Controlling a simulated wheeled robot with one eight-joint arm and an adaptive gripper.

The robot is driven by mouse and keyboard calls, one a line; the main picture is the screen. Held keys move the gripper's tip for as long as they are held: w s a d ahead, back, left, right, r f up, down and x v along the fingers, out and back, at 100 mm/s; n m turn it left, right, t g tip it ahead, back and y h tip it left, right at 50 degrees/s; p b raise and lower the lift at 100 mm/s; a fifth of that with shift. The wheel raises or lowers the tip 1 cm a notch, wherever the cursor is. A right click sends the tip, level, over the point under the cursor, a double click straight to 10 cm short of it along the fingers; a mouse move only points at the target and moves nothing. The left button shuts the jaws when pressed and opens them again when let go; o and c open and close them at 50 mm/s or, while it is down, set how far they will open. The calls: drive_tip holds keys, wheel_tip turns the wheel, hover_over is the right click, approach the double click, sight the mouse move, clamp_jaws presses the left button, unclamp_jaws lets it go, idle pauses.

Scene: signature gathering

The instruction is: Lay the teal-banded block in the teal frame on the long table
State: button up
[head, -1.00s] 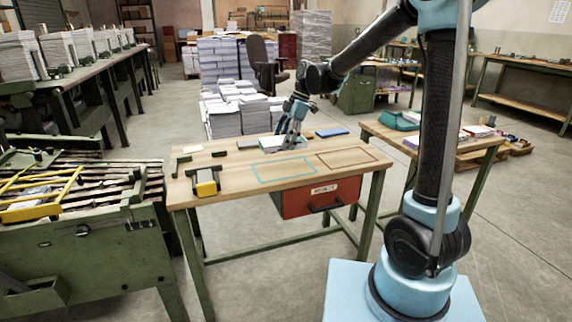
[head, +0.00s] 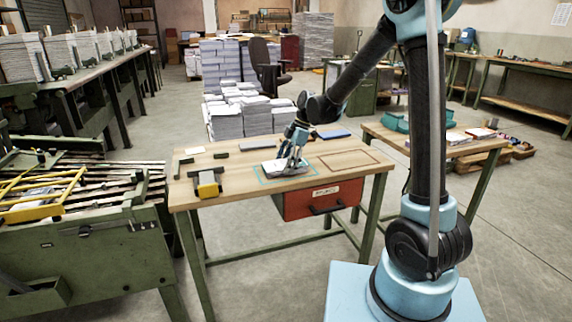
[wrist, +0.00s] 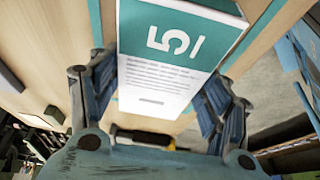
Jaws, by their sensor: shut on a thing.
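The teal-banded block (wrist: 170,70) fills the upper middle of the wrist view, white with a teal band and a large printed "5/". My gripper (wrist: 160,98) is shut on it, with a blue finger along each side. In the head view my gripper (head: 291,158) holds the block (head: 278,168) low over the teal frame (head: 263,184) on the long table (head: 235,197). The block covers much of the frame's inside. I cannot tell whether its underside touches the tabletop. The fingers hide its right part in the head view.
A brown frame (head: 368,163) lies right of the teal one. A blue block (head: 333,134) lies behind. A yellow-and-black tool (head: 208,184) stands at the table's left, with dark pieces behind it. A red drawer (head: 320,198) hangs below the front edge.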

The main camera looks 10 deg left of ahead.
drive_tip(key=o, duration=1.4)
drive_tip(key=shift+c, duration=0.2)
drive_tip(key=v, duration=1.2)
drive_tip(key=s+d+r+m+t, duration=0.15)
drive_tip(key=s+d+m, duration=0.3)
drive_tip(key=d, duration=0.65)
drive_tip(key=s+d+m+t+h, duration=0.1)
drive_tip(key=s+d+m, duration=0.65)
drive_tip(key=d, duration=0.45)
drive_tip(key=s+d+f+m+t+h, duration=0.2)
drive_tip(key=s+d+f+m+h, duration=0.1)
drive_tip(key=s+d+f+m, duration=0.8)
drive_tip(key=s+d+m, duration=0.1)
drive_tip(key=s+d, duration=0.1)
drive_tip(key=shift+s+d+f, duration=0.15)
drive_tip(key=shift+s+f, duration=0.2)
drive_tip(key=shift+s, duration=0.05)
